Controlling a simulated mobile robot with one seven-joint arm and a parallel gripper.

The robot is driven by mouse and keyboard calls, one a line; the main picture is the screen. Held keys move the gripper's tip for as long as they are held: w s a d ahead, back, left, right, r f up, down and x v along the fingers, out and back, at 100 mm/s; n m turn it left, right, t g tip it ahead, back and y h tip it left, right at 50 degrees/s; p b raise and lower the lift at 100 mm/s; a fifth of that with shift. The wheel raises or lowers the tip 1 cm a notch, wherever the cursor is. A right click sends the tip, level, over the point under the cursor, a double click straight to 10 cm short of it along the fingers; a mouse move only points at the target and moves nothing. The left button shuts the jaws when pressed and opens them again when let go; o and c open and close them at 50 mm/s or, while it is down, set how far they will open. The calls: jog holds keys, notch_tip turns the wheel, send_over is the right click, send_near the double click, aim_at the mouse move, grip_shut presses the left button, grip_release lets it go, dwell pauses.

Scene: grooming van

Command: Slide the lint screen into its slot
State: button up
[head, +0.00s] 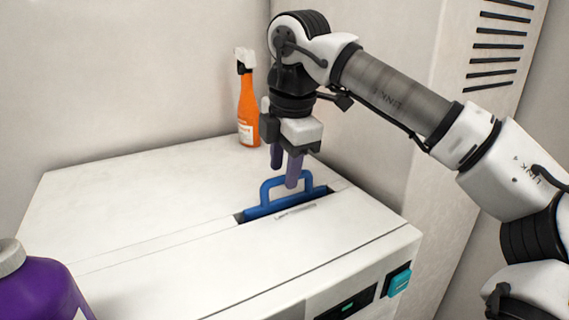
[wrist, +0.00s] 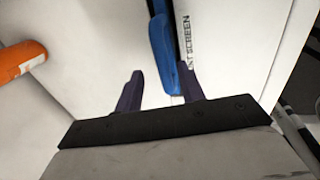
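The blue lint screen (head: 262,210) stands in the slot (head: 240,217) in the white machine's top, with its loop handle (head: 265,187) sticking up. How deep the screen sits cannot be seen. My gripper (head: 284,176) points down over the handle, its two purple fingers apart and nothing gripped. In the head view one fingertip overlaps the handle's top bar. In the wrist view the blue handle (wrist: 163,50) lies between the fingers, close beside the right one; I cannot tell whether they touch. Lettering ending in "NT SCREEN" runs beside the dark slot.
An orange spray bottle (head: 248,112) stands at the back of the machine top (head: 130,195), near the wall and my gripper. A purple jug (head: 40,285) is at the lower left. A teal button (head: 398,281) is on the front panel. The left part of the top is clear.

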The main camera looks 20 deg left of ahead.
jog(key=shift+r, duration=0.1)
notch_tip(320, 180, up, 13)
jog(key=s+d+p, duration=0.1)
jog(key=s+d, duration=0.1)
jog(key=shift+r+p, duration=0.2)
jog(key=shift+p, duration=0.1)
dwell(0.4)
